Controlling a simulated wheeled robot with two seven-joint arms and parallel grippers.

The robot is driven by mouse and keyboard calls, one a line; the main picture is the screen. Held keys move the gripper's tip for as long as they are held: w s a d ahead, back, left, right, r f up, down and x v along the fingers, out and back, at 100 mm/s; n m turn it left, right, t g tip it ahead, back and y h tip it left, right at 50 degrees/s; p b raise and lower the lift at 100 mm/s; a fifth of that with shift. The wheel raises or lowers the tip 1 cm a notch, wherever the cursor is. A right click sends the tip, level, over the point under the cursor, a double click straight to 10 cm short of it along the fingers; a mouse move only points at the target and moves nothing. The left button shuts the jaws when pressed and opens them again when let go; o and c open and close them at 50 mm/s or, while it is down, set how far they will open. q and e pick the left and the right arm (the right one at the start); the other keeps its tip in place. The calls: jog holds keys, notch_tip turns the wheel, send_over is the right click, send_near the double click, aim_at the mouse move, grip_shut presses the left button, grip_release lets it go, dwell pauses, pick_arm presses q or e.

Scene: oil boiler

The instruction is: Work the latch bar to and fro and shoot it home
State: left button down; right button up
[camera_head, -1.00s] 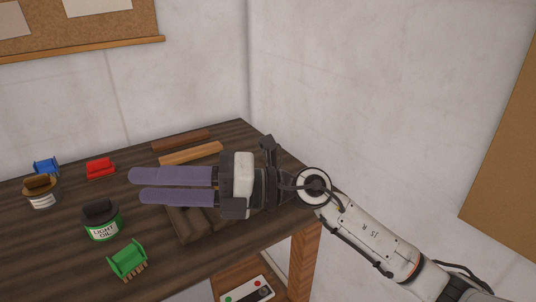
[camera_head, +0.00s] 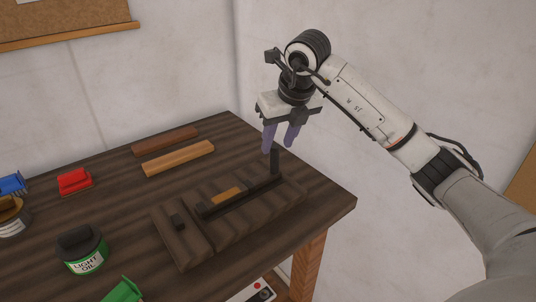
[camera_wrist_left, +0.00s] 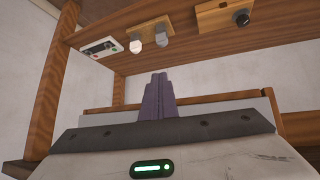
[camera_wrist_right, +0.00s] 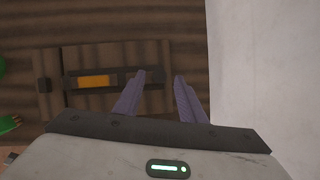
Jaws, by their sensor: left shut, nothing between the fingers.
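The latch bar (camera_head: 245,197) is a long black bar with an orange-brown strip (camera_head: 228,196), lying on a dark planked panel (camera_head: 290,194) on the table. A black handle (camera_head: 275,160) stands upright at its right end. A small black keeper (camera_head: 178,222) sits on the separate board to the left. My right gripper (camera_head: 280,142) is open, fingers pointing down close to the handle. In the right wrist view its fingertips (camera_wrist_right: 160,77) straddle the panel's right end; I cannot tell whether the handle is between them. My left gripper (camera_wrist_left: 157,78) is shut and empty, below the tabletop.
A brown block (camera_head: 165,140) and an orange-brown block (camera_head: 178,158) lie behind the panel. A shelf with knobs (camera_wrist_left: 160,35) is below.

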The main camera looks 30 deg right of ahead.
aim_at(272, 159)
jog(key=x, duration=0.8)
jog(key=shift+s+a+p, duration=0.1)
jog(key=shift+p, duration=0.3)
grip_shut()
